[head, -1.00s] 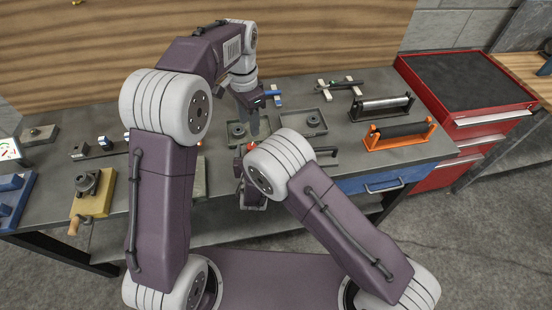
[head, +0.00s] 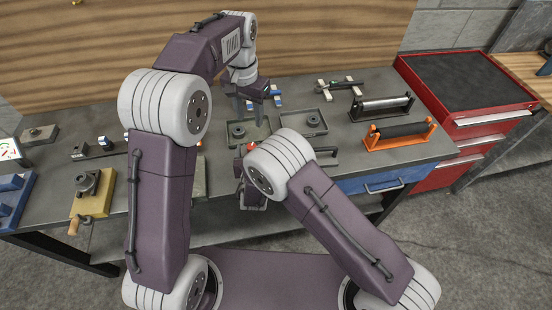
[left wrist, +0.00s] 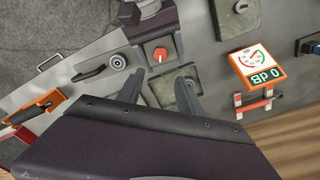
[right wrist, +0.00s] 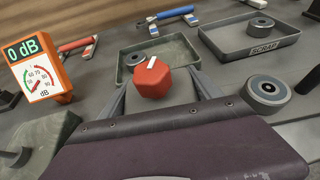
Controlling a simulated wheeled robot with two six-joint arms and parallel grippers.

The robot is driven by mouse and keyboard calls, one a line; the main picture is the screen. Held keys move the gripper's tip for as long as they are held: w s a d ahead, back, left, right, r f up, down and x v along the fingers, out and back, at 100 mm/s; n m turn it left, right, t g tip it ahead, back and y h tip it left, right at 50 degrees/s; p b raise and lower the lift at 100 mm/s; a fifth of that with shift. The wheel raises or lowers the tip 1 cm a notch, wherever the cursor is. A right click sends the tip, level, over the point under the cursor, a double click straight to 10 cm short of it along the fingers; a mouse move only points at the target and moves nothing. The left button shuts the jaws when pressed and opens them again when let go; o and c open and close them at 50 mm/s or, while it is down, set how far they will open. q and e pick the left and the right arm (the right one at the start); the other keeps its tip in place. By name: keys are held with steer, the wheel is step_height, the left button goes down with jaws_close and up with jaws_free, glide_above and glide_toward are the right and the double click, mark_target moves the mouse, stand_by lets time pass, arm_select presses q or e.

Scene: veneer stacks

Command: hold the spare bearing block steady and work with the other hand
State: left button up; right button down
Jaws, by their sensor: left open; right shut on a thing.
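A red faceted block (right wrist: 152,82) with a white stripe on top sits between the fingers of my right gripper (right wrist: 158,88), which is shut on it. I cannot tell from its look whether it is the spare bearing block. It also shows in the left wrist view (left wrist: 160,54). My left gripper (head: 249,111) is open and empty, above the bench near the green tray (head: 262,133). Its spread fingers show in the left wrist view (left wrist: 161,78) with the tray beyond them. A grey ring-shaped bearing (right wrist: 135,58) lies in the tray.
A grey tray marked SCRAP (right wrist: 275,45) holds another ring (right wrist: 262,24). A further dark ring (right wrist: 270,90) is nearer my right gripper. An orange dB meter (right wrist: 42,75) stands left. An orange roller stand (head: 372,142) and red cabinet (head: 452,112) are at the right.

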mark_target(252, 146)
arm_select(q)
steer(key=f+n, duration=0.1)
steer(key=n, duration=0.1)
steer(key=f+n, duration=0.2)
steer(key=shift+s+a+f, duration=0.1)
steer(key=shift+s+f, duration=0.15)
steer(key=shift+s, duration=0.15)
steer(key=shift+s+f, duration=0.1)
steer(key=shift+f, duration=4.05)
